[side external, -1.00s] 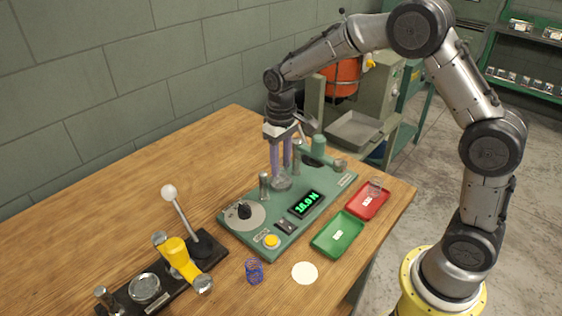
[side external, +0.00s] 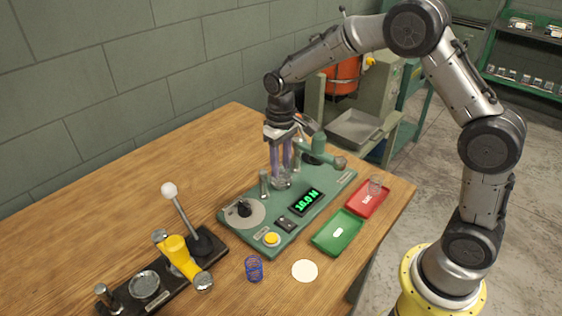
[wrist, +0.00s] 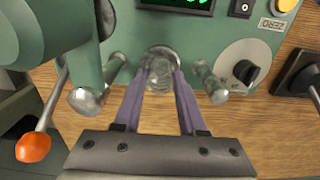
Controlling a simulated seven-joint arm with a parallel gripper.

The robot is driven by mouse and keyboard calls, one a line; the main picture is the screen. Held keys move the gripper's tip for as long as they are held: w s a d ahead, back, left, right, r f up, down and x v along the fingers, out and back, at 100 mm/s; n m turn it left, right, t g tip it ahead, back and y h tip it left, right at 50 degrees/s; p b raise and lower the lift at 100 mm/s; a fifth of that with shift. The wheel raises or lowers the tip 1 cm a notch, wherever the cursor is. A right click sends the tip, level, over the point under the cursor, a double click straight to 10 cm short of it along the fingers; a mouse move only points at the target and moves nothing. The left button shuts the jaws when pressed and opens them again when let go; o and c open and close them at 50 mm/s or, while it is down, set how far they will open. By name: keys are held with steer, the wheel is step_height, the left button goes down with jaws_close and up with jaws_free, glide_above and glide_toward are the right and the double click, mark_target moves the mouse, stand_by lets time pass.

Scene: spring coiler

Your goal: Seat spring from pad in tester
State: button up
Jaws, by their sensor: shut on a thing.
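My gripper (side external: 281,178) points down over the green tester (side external: 245,190), with its purple fingers shut on a silvery coil spring (wrist: 160,70). The spring is upright at the tester's round seat, between two metal posts. It also shows small between the fingertips in the side view (side external: 281,184). Whether its base fully touches the seat is hard to tell. The tester's display (side external: 306,201) is lit green with a reading in N. The round cream pad (side external: 305,271) on the bench is bare.
A blue spring (side external: 254,268) stands on the bench left of the pad. The green tray (side external: 325,243) is empty; the red tray (side external: 359,208) holds a clear coil. The coiler (side external: 125,297) with its white-knobbed lever is front left. An orange-knobbed lever (wrist: 34,147) is beside the gripper.

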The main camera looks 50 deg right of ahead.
stand_by(0.3)
steer(key=o, duration=1.1)
steer(key=shift+c, duration=0.2)
steer(key=shift+o, duration=0.3)
steer(key=shift+o, duration=1.3)
steer(key=shift+r, duration=4.4)
